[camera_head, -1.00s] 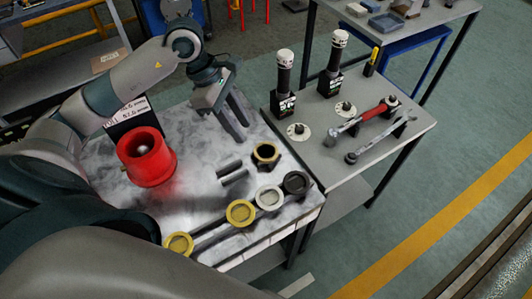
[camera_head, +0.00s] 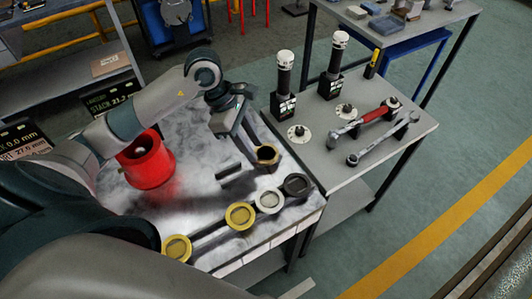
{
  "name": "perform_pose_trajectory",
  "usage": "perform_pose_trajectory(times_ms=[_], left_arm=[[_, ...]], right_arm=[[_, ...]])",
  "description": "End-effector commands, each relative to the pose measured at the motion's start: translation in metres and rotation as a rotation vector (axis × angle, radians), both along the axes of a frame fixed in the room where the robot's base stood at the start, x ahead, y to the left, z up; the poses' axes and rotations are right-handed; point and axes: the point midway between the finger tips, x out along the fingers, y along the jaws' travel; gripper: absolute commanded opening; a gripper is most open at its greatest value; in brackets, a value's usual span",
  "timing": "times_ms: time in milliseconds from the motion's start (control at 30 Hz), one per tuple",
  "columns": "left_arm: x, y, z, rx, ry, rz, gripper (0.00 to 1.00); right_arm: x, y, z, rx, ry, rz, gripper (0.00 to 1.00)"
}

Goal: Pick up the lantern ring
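I cannot tell for certain which ring is the lantern ring. A short dark-and-bronze ring (camera_head: 267,157) stands alone near the right edge of the marbled bench top, with an open bore. Other rings sit in a row along the front: two gold rings (camera_head: 239,215) (camera_head: 176,248), a silver ring (camera_head: 269,200) and a dark ring (camera_head: 296,184). My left gripper (camera_head: 254,146) points down with parted dark fingers. Its fingertips are right by the bronze ring's far side and partly overlap it; contact is unclear. My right gripper is not in view.
A red flanged cup (camera_head: 146,160) stands on the bench beneath my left arm. Dark short bars (camera_head: 229,171) lie left of the bronze ring. The grey table (camera_head: 318,150) at right holds wrenches (camera_head: 372,120), round flanges and two black posts (camera_head: 284,80).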

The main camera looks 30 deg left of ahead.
Motion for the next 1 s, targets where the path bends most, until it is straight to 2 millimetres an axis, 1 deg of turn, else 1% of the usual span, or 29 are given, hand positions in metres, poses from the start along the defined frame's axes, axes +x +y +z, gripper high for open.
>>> perform_pose_trajectory(times_ms=[33, 167, 200, 333, 867, 900, 1000], left_arm=[[0.0, -0.005, -0.005, -0.004, 0.004, -0.002, 0.32], [0.004, -0.015, -0.018, -0.005, 0.002, -0.001, 0.32], [0.004, -0.015, -0.025, -0.004, 0.002, -0.001, 0.32], [0.005, -0.019, -0.035, -0.002, 0.002, 0.001, 0.32], [0.006, -0.02, -0.037, 0.0, 0.001, 0.001, 0.32], [0.006, -0.02, -0.037, 0.0, 0.001, 0.001, 0.22], [0.006, -0.02, -0.037, -0.001, 0.001, 0.001, 0.0]], right_arm=[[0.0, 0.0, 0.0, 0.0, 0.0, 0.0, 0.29], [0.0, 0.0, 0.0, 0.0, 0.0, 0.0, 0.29], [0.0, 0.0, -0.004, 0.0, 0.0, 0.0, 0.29], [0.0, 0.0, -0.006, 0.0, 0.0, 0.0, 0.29], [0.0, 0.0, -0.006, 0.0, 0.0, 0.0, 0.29], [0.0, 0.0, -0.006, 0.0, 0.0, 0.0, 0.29], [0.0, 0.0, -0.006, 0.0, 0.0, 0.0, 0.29]])
